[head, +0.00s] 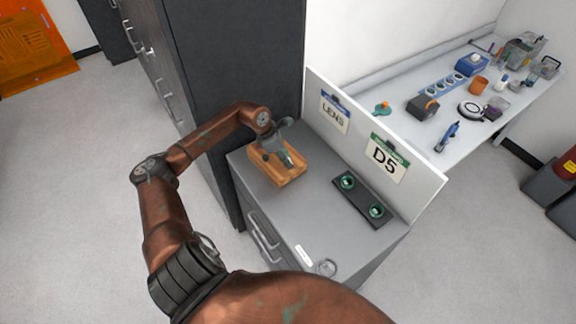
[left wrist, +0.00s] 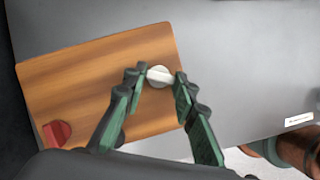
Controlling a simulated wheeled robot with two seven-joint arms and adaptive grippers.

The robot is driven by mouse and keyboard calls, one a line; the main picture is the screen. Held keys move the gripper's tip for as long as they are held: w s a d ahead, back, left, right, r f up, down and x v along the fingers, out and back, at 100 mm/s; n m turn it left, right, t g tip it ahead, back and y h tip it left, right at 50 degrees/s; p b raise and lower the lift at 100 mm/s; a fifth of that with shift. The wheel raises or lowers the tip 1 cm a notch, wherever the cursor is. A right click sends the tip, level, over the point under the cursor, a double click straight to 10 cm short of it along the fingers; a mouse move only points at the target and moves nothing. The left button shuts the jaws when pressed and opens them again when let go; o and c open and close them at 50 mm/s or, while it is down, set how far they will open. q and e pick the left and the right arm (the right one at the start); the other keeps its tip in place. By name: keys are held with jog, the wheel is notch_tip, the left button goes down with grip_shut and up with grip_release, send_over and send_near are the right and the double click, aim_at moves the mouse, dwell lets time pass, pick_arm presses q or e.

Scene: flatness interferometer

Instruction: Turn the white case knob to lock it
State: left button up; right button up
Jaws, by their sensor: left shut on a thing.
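The wooden case (left wrist: 90,85) lies on the grey cabinet top, and it also shows in the head view (head: 291,181). The white knob (left wrist: 159,76) is on the case's top near one corner in the left wrist view. My left gripper (left wrist: 158,75) has its two green-padded fingers on either side of the knob and is shut on it. In the head view my left gripper (head: 286,160) is over the case and hides the knob. A red knob (left wrist: 57,133) is at another corner of the case. My right gripper is not in view.
A black holder with two green-rimmed rings (head: 363,198) stands on the cabinet top (head: 318,218). A white panel with LENS (head: 334,113) and D5 (head: 385,157) signs rises behind. A clear round piece (head: 327,267) and a white label lie near the front.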

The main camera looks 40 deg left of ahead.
pick_arm(q)
jog(key=m+g+b, duration=0.1)
jog(key=m+b, duration=0.1)
jog(key=b, duration=0.1)
jog(key=m+g+h+b, duration=0.1)
jog(key=m+b, duration=0.5)
jog(key=shift+w+a+f+g+h, duration=0.15)
jog(key=shift+w+a+g+h, duration=0.05)
jog(key=shift+w+g+h, duration=0.2)
jog(key=shift+m+g+b, duration=0.7)
jog(key=shift+m+b, duration=0.75)
jog(key=shift+m, duration=0.35)
jog(key=o, duration=1.2)
jog(key=shift+c, duration=0.2)
jog(key=shift+r, duration=0.25)
jog(key=v, duration=1.1)
jog(key=shift+r, duration=0.4)
